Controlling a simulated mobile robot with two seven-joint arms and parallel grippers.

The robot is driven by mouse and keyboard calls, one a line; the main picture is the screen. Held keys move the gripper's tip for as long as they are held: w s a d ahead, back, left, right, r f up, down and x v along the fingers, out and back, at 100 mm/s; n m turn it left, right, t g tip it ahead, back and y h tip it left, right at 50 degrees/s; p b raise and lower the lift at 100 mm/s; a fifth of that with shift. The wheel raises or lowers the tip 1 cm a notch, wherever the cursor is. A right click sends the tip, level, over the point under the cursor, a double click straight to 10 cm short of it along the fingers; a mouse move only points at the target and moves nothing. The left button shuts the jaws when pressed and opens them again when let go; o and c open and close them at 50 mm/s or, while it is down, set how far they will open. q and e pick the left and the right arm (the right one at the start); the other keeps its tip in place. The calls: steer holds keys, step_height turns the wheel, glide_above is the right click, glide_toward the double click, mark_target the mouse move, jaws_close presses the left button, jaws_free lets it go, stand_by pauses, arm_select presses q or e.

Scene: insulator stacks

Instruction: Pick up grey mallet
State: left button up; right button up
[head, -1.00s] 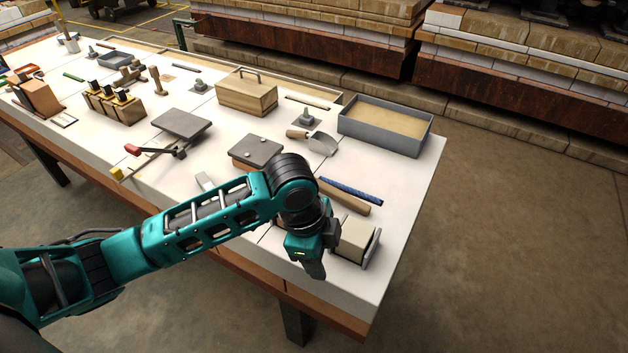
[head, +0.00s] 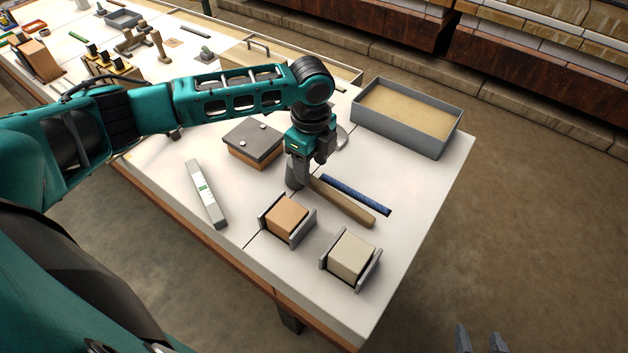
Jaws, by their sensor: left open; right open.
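The grey mallet lies on the white table near its right end. Its wooden handle (head: 345,203) points down and right, and its grey head (head: 295,178) is partly hidden by my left gripper. My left gripper (head: 311,165) is open, pointing down, right over the head end of the mallet. I cannot tell whether it touches the mallet. My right gripper (head: 481,341) shows only as two spread grey fingertips at the bottom edge, open and empty, off the table and far from the mallet.
A blue rod (head: 356,195) lies close beside the handle. An orange block (head: 286,217) and a cream block (head: 350,257) sit in grey holders in front. A lidded brick-coloured box (head: 254,143), a grey bar (head: 206,194) and a sand tray (head: 404,140) are nearby.

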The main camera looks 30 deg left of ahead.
mark_target(311, 178)
arm_select(q)
steer(key=f, duration=0.7)
steer(key=shift+w+a+f+b, duration=0.2)
steer(key=shift+w+f+b, duration=0.1)
steer(key=shift+w+b, duration=0.1)
steer(key=shift+s, duration=0.1)
steer(key=shift+c, duration=0.2)
steer(key=shift+r, duration=0.1)
jaws_close()
